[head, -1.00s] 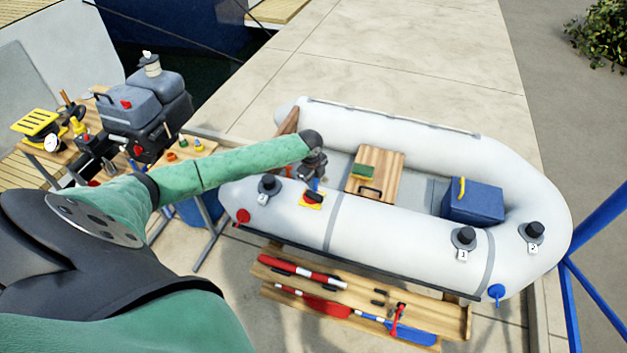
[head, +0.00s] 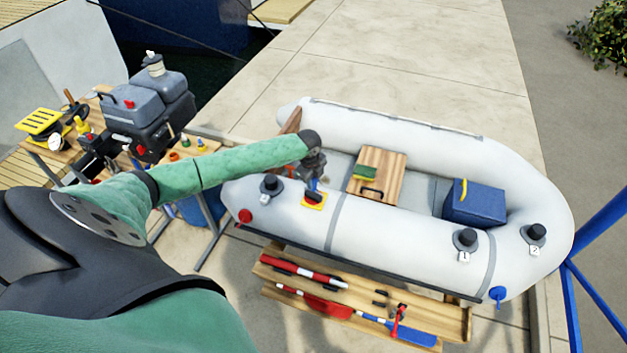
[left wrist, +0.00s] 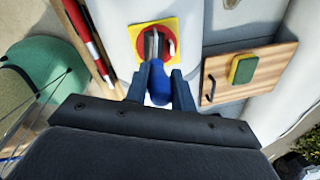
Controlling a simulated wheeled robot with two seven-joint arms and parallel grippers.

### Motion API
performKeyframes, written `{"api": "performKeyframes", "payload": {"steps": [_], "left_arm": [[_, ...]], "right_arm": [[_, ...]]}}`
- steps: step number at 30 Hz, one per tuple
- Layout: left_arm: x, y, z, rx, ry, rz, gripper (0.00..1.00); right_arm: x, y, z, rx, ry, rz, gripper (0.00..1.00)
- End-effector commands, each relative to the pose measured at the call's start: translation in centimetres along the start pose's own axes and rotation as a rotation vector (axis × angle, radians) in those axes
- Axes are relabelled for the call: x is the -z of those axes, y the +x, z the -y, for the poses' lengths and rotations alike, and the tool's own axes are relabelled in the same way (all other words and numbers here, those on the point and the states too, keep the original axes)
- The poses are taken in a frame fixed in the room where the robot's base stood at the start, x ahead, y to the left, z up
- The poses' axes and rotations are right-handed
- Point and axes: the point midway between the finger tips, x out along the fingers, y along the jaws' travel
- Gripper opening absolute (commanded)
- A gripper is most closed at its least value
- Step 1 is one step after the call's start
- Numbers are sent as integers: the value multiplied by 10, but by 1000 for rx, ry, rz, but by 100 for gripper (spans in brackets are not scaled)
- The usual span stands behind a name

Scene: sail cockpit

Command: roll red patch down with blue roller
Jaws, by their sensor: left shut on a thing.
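The red patch (head: 308,203) is a round disc on a yellow square on the pale grey boat tube. It also shows in the left wrist view (left wrist: 171,50), near the top middle. My left gripper (head: 313,178) is above the patch and shut on the blue handle of the roller (left wrist: 159,90). The roller's grey-black head (left wrist: 153,42) lies over the middle of the red patch and hides part of it. I cannot tell whether it presses on the patch. My right gripper is not in view.
The inflatable boat (head: 400,225) has black valve caps on its tube. Inside are a wooden board (head: 385,185) with a green and yellow sponge (head: 363,172) and a blue box (head: 474,203). A wooden bench (head: 450,325) with oars stands in front.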

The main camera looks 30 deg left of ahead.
Motion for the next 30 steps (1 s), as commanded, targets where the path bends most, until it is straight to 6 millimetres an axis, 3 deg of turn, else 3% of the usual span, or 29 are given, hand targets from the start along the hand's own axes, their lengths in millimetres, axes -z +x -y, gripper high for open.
{"api": "performKeyframes", "payload": {"steps": [24, 30], "left_arm": [[0, -51, 7, 1, 0, 0, 2], [0, -62, 8, 1, 0, 1, 2]], "right_arm": [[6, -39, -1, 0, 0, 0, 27], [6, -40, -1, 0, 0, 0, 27]]}}
